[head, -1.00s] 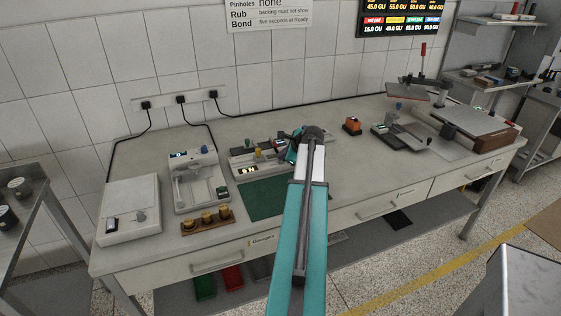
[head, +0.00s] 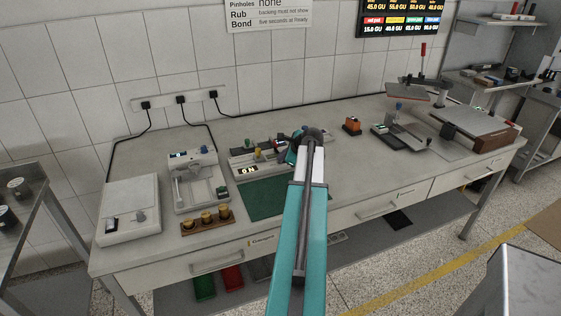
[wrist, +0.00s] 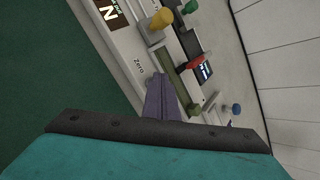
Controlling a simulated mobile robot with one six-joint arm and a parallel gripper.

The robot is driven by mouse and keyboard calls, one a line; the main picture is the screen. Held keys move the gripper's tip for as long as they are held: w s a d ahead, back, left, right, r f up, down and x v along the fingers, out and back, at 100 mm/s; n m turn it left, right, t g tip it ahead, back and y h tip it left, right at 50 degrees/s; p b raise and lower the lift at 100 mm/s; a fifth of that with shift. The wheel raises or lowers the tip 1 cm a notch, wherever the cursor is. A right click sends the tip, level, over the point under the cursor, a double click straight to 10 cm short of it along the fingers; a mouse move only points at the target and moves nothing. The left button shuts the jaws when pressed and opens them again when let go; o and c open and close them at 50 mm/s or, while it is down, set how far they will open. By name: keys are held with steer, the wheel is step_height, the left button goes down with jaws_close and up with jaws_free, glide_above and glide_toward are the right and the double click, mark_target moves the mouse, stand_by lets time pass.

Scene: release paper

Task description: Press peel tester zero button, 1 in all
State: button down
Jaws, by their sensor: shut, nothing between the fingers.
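The peel tester (head: 262,164) is a long, pale bench instrument behind the green mat, with a dark lit display at its left end. In the wrist view its pale front panel (wrist: 122,58) carries the printed word "Zero". My gripper (wrist: 157,82) is shut and empty, its narrow fingertips beside that word, at the panel's edge. The zero button itself is not clearly seen; the fingers may cover it. I cannot tell whether the tips touch the panel. In the head view my own arm hides the fingertips.
A yellow knob (wrist: 162,18) and a red knob (wrist: 194,62) stand up close to the fingers. The green mat (head: 268,198) lies in front. Left are a grey instrument (head: 183,196), a wooden block with brass weights (head: 192,228) and a white scale (head: 128,205).

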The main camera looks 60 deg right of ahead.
stand_by(0.3)
steer(key=shift+r+p, duration=0.75)
steer(key=shift+r, duration=0.2)
steer(key=shift+r+p, duration=1.75)
steer(key=shift+r, duration=0.75)
